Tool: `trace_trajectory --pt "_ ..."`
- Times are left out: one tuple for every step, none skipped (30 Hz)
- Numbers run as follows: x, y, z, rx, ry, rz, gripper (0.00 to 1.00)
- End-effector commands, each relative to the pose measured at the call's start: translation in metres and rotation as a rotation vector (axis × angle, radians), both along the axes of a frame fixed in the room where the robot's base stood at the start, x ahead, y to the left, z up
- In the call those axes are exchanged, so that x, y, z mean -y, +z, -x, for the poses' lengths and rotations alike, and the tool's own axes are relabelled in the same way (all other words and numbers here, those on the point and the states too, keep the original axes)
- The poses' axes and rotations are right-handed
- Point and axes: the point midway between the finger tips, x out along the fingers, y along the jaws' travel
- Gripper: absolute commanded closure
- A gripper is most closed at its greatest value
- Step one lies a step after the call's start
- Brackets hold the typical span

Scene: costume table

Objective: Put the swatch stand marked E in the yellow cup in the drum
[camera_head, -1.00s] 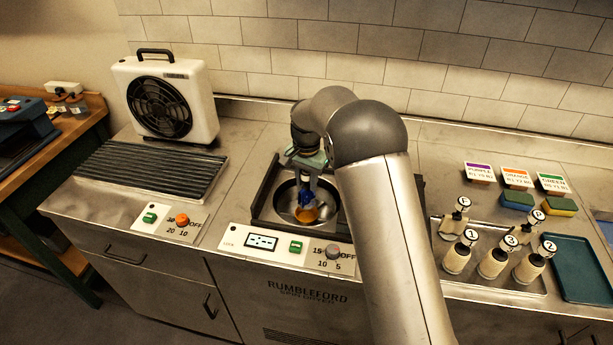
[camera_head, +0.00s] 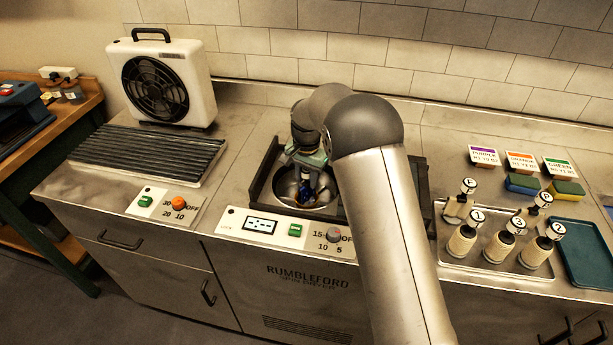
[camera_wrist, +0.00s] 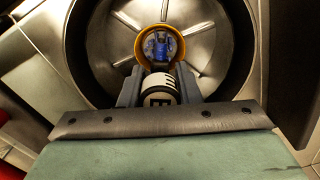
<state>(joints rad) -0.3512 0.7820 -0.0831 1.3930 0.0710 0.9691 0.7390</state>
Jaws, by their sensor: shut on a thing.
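My gripper (camera_wrist: 160,93) is shut on the swatch stand marked E (camera_wrist: 158,82), a white cylinder with black lettering. In the head view my gripper (camera_head: 306,172) is low over the open drum (camera_head: 284,186). The yellow cup (camera_wrist: 140,54) is in the drum, just beyond the fingertips in the wrist view. A blue part (camera_wrist: 160,46) shows inside the cup's rim; it also shows below my gripper in the head view (camera_head: 304,193). It seems to be the stand's far end, but how deep it sits is unclear. The cup is not discernible in the head view.
Several numbered or lettered cream stands (camera_head: 461,241) are on a metal tray at right, beside a teal tray (camera_head: 590,252). Sponges and colour cards stand behind. A fan heater (camera_head: 163,82) and ribbed rack (camera_head: 150,157) are at left. Controls line the drum's front edge.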

Motion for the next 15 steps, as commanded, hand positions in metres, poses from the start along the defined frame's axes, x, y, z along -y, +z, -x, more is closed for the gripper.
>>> trace_trajectory --pt "-0.0001 0.0007 -0.0003 0.001 0.000 0.000 1.00" --pt "-0.0001 0.0007 -0.0003 0.001 0.000 0.000 1.00" --pt "0.0000 0.0007 -0.0002 0.001 0.000 0.000 1.00" --pt "0.0000 0.0006 -0.0002 0.001 0.000 0.000 1.00" --pt "0.0000 0.0004 -0.0002 0.001 0.000 0.000 1.00" --pt "0.0000 0.0001 -0.0002 0.001 0.000 0.000 1.00" --pt "0.0000 -0.0002 -0.0002 0.001 0.000 0.000 1.00" --pt "0.0000 -0.0005 -0.0002 0.001 0.000 0.000 1.00" --pt "0.0000 -0.0011 -0.0002 0.001 0.000 0.000 1.00" --pt "0.0000 -0.0015 -0.0002 0.001 0.000 0.000 1.00" --pt "0.0000 -0.0021 -0.0002 0.001 0.000 0.000 1.00" --pt "0.0000 -0.0027 -0.0002 0.001 0.000 0.000 1.00" --pt "0.0000 -0.0032 -0.0002 0.001 0.000 0.000 1.00" --pt "0.0000 -0.0037 -0.0001 0.001 0.000 0.000 1.00" --pt "0.0000 -0.0043 -0.0002 0.001 0.000 0.000 1.00"
